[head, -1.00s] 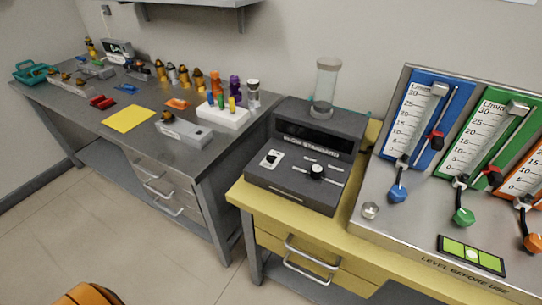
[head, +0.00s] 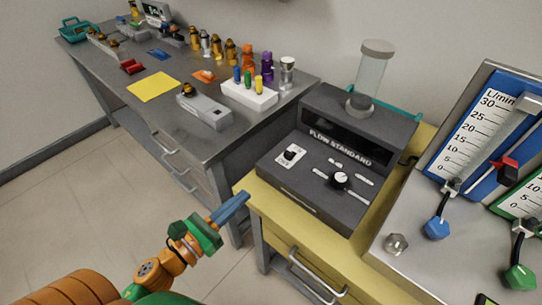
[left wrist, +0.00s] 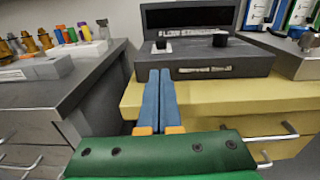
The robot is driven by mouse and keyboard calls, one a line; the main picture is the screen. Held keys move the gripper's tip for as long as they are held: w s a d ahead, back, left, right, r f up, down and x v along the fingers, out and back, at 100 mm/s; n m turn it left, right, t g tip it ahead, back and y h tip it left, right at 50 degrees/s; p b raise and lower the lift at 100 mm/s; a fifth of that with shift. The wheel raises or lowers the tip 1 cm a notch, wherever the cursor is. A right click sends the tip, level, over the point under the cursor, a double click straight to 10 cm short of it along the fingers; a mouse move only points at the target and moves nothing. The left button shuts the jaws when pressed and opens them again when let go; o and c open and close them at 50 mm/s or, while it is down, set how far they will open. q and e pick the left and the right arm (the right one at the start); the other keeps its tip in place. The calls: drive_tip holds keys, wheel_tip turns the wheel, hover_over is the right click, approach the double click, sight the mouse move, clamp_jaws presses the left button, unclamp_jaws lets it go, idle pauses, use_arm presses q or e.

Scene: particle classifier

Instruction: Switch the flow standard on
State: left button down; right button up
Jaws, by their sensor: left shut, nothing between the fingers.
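The flow standard (head: 322,182) is a dark grey box on the yellow bench, with a clear cylinder on top and a dark display. Its sloped front has a small switch on a light plate (head: 291,155) at the left and a round black knob (head: 339,180) at the right. In the left wrist view the box (left wrist: 205,68) is straight ahead, with the switch plate (left wrist: 162,47) just beyond the fingers. My left gripper (head: 244,198) is shut and empty, with blue fingers together, in front of the yellow bench's left corner, apart from the box. My right gripper is out of view.
A steel panel with flow meters (head: 470,160) stands at the right. A grey bench (head: 125,115) at the left holds several bottles, a white rack (head: 249,95) and a yellow sheet (head: 153,86). A narrow gap separates the benches. Open floor lies in front.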

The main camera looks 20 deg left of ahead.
use_arm(q)
drive_tip(key=p, duration=0.3)
approach(287, 156)
drive_tip(key=x, duration=0.6)
drive_tip(key=shift+a, duration=0.1)
drive_tip(key=shift+w+d+f, duration=0.1)
drive_tip(key=shift+w+d, duration=0.1)
drive_tip(key=shift+w, duration=0.25)
